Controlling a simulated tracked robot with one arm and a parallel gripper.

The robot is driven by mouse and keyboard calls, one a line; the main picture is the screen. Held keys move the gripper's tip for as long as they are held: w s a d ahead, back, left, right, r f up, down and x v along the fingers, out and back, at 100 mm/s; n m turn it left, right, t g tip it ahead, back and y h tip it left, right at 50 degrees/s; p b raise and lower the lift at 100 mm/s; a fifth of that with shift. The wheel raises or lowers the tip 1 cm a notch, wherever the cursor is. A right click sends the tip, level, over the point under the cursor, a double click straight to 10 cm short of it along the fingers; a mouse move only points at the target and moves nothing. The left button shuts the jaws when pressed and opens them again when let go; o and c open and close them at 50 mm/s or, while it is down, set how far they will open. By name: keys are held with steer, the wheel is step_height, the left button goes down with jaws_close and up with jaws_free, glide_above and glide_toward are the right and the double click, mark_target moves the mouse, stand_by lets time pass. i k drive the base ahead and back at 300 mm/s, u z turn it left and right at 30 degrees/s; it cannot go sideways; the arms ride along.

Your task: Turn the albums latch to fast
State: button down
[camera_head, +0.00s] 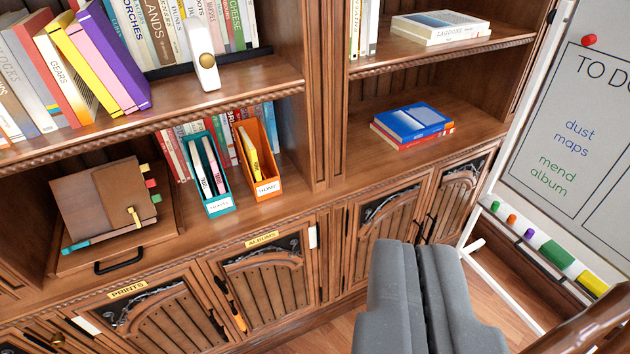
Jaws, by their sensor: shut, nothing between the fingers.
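The albums door (268,285) is a carved wooden cabinet door under a yellow "ALBUMS" label (262,239), left of the picture's middle. A slim black and orange fitting (236,310) sits along its left edge; it may be the latch, but its setting is too small to read. A small white plate (312,237) is at the door's upper right. My gripper (416,247) is shut and empty at the bottom right of centre, its grey fingers side by side. It is to the right of the albums door and appears apart from it.
The prints door (150,315) is left of the albums door. Teal (219,204) and orange (267,187) file boxes and a brown album (105,208) stand on the shelf above. A whiteboard (580,130) on a white frame stands at right. Bare floor shows near my gripper.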

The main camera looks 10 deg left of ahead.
mark_target(222, 285)
steer(key=u, duration=0.05)
steer(key=k, duration=1.05)
steer(key=z, duration=0.6)
steer(key=i, duration=1.5)
steer(key=u, duration=0.7)
